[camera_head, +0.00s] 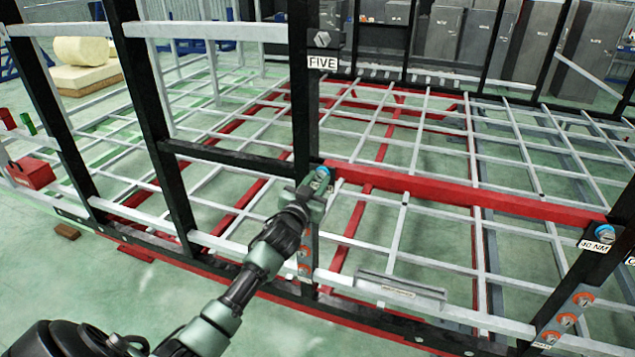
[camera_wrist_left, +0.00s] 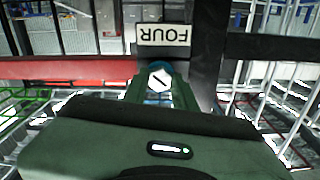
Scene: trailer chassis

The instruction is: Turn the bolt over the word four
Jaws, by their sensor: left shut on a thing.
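The bolt (camera_wrist_left: 160,77) has a pale hexagonal face with a dark slot and a blue rim. It sits on the black upright post just above the label reading FOUR (camera_wrist_left: 163,34), which appears upside down in the left wrist view. In the head view the bolt's blue part (camera_head: 322,173) shows at the gripper's tip, and the FOUR label is hidden. My left gripper (camera_head: 316,184) reaches up to the post. Its green fingers (camera_wrist_left: 160,98) are on both sides of the bolt, shut on it. My right gripper is not in view.
Black posts (camera_head: 160,120) and a pale grid frame surround the arm. A red box (camera_head: 32,172) stands at left.

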